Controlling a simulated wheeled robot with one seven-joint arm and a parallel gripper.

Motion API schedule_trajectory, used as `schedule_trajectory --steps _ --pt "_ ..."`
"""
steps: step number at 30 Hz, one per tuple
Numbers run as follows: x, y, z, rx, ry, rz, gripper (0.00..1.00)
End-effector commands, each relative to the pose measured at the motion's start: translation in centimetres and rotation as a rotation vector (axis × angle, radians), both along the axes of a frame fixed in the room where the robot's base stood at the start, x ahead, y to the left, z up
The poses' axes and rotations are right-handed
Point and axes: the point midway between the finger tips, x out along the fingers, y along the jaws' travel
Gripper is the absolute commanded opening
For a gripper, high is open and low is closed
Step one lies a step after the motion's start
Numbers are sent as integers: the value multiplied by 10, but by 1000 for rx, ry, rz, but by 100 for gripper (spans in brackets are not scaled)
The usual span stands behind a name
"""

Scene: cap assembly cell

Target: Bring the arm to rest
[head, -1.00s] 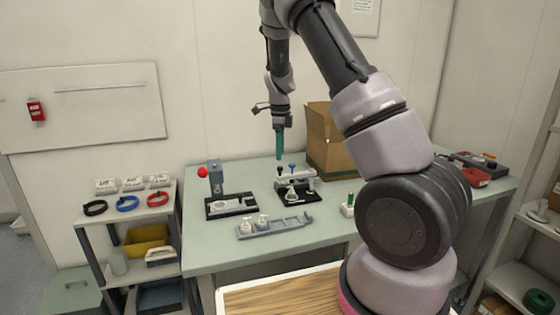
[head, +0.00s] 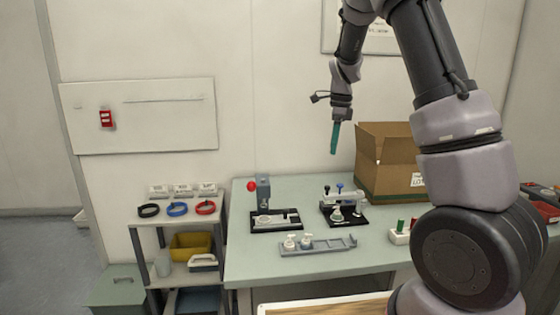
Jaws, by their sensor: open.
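My gripper (head: 335,138) is high above the back of the green table (head: 255,275), left of the cardboard box. Its teal fingers point down and hold nothing that I can see. The fingers look small from here, and the gap between them is hard to make out. My arm comes down from the top right and bends over the table. Nothing touches the gripper.
A cardboard box (head: 390,165) stands at the table's back. A press with a red knob (head: 252,186), a second fixture (head: 345,210) and a grey tray (head: 325,247) with small white bottles stand below the gripper. A shelf (head: 150,220) with coloured rings is at left.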

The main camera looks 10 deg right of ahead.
Motion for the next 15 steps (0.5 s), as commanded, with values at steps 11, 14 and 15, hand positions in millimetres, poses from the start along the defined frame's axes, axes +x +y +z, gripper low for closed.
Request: schedule_trajectory --steps 11,14,15 --pt "-114 -3 113 76 -300 560 57" --pt "-148 -2 133 39 -388 717 57" --pt "-162 -1 140 18 -422 780 57"
